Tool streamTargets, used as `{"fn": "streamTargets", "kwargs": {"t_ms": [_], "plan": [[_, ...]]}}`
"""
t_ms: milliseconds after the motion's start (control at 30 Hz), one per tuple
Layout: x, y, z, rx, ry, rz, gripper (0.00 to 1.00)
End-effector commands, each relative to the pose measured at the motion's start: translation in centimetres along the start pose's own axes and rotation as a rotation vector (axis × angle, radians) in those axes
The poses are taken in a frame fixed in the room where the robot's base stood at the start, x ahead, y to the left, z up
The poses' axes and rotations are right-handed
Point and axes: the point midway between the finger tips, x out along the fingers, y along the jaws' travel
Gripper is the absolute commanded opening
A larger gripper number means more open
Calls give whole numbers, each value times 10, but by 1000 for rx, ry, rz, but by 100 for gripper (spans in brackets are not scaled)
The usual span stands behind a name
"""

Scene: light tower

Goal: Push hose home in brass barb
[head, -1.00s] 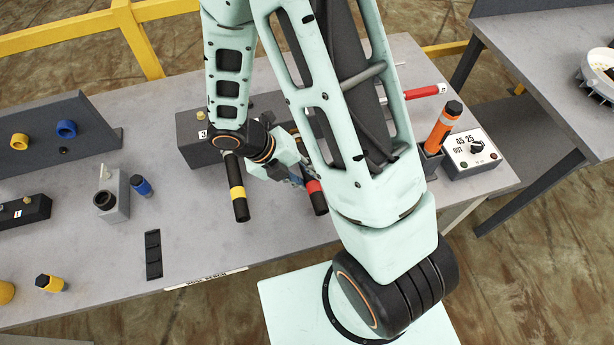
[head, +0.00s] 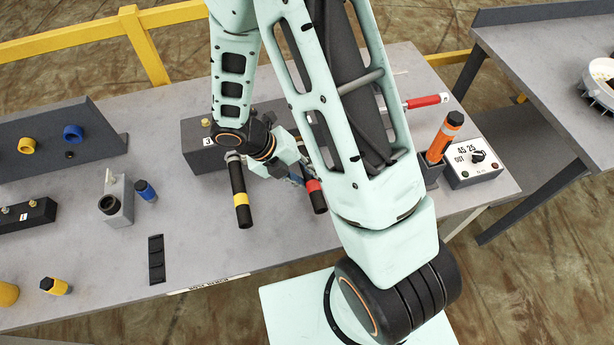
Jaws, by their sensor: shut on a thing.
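A black hose with a red band (head: 315,196) sticks out toward the front of the bench from the dark grey block (head: 198,152). My gripper (head: 298,179) is at the red-banded hose and shut on it, just left of the red band. My arm hides the hose's rear end and any brass barb there, so I cannot tell how far on it sits. A second black hose, with a yellow band (head: 241,197), sticks out from the same block to the left of my gripper. A small brass fitting (head: 205,122) stands on top of the block.
A control box with a dial (head: 474,160) and an orange-black cylinder in a holder (head: 443,139) stand at right. A red-handled tool (head: 424,101) lies behind. A grey fixture (head: 117,204) and a black strip (head: 156,259) are at left. The bench front is mostly clear.

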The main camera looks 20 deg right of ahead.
Motion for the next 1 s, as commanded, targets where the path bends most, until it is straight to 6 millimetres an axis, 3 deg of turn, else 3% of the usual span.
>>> {"fn": "streamTargets", "kwargs": {"t_ms": [467, 500, 667, 1000], "plan": [[0, 0, 11, 0, -2, 0, 0], [0, 0, 11, 0, -2, 0, 25], [0, 0, 10, 0, -1, 0, 42], [-3, 0, 10, 1, -2, 1, 44]]}}
